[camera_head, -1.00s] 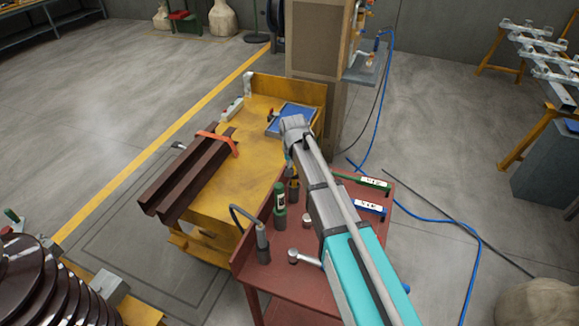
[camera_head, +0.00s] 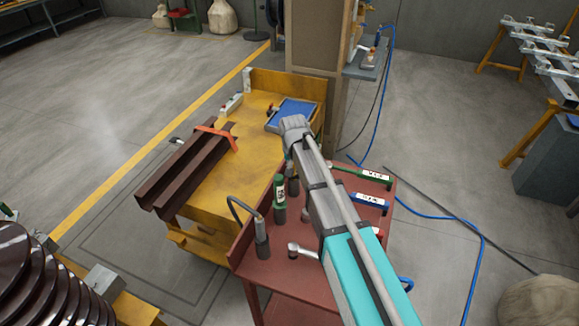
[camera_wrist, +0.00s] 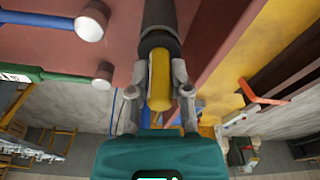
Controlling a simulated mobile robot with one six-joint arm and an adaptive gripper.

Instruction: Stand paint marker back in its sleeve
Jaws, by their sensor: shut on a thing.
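My gripper (camera_wrist: 160,100) is shut on a yellow cylinder, the paint marker (camera_wrist: 160,78). A dark cylinder, which looks like its sleeve (camera_wrist: 159,18), lies in line with the marker's far end. The two meet or overlap at a dark ring; I cannot tell how deep the marker sits in it. In the head view my arm hides the marker and most of my gripper. A dark upright holder (camera_head: 293,186) shows just below my gripper.
A yellow bench (camera_head: 225,185) with brown beams (camera_head: 185,170) and a blue tray (camera_head: 292,115) stands behind.

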